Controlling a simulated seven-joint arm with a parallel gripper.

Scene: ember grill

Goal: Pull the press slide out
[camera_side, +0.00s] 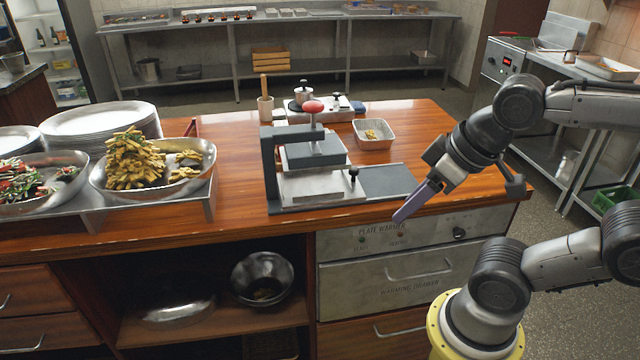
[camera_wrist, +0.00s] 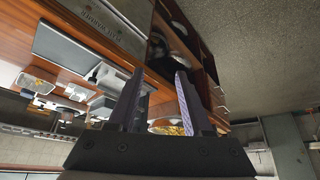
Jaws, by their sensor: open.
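The press (camera_side: 270,165) stands on the wooden counter in the side view, with a dark frame and a red-knobbed handle (camera_side: 313,106) on top. Its slide (camera_side: 310,187) is a pale metal plate at the front of the press, with a small dark knob (camera_side: 353,174) at its right end. A flat dark plate lies to the right of the slide. My gripper (camera_side: 400,217) is open and empty, right of and in front of the press, by the counter's front edge, apart from the knob. In the wrist view, the fingers (camera_wrist: 158,100) are spread.
A foil tray (camera_side: 374,142) sits behind the press on the counter (camera_side: 420,125). A small pot (camera_side: 303,95) and a wooden-handled crock (camera_side: 265,106) stand farther back. Food bowls (camera_side: 105,185) and stacked plates (camera_side: 100,120) are at left. Drawers (camera_side: 385,278) are below the counter edge.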

